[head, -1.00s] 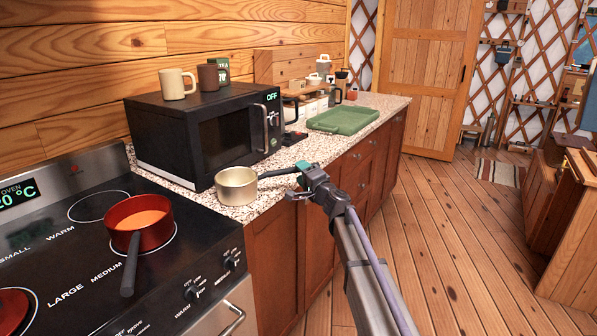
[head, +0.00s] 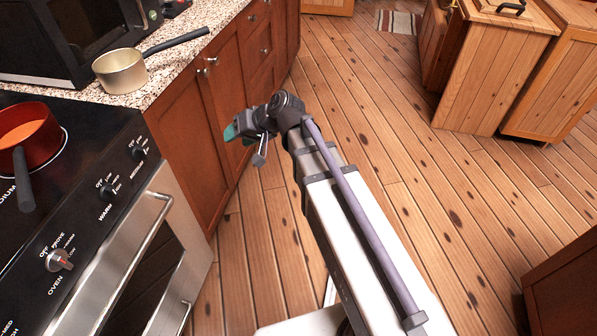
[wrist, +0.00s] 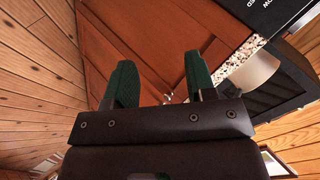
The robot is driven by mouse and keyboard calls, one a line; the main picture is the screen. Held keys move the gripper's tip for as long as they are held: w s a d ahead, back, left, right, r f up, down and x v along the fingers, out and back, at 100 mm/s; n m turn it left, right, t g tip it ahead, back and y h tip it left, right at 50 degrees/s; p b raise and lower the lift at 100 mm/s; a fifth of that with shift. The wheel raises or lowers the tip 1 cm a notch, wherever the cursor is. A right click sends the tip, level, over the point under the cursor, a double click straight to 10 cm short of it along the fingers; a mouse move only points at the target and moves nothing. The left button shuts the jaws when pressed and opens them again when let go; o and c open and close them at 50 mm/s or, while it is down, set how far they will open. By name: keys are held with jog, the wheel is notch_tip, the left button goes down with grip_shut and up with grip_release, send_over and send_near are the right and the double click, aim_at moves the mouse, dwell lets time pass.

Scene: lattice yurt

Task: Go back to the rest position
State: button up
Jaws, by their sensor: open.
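My gripper (head: 240,133) is in the head view, out over the floor in front of the red-brown cabinet, clear of the counter. In the wrist view its two green fingers (wrist: 160,88) stand apart with nothing between them, facing the cabinet doors. The beige saucepan (head: 121,71) with a dark handle sits on the speckled counter, apart from my gripper. It also shows at the right of the wrist view (wrist: 255,70).
A stove (head: 95,200) with a red pot (head: 40,125) is at the left. The cabinet (head: 195,125) stands close to my gripper. Wooden chests (head: 490,75) stand at the upper right. The plank floor (head: 420,200) is open in between.

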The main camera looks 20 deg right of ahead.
jog(key=s+d+f+g+h, duration=0.2)
jog(key=s+d+f+h, duration=0.1)
jog(key=s+d, duration=0.3)
jog(key=s+d+f+g+h, duration=0.3)
jog(key=s+d+h, duration=0.2)
jog(key=s, duration=0.4)
jog(key=shift+s+d, duration=0.15)
jog(key=shift+d, duration=0.7)
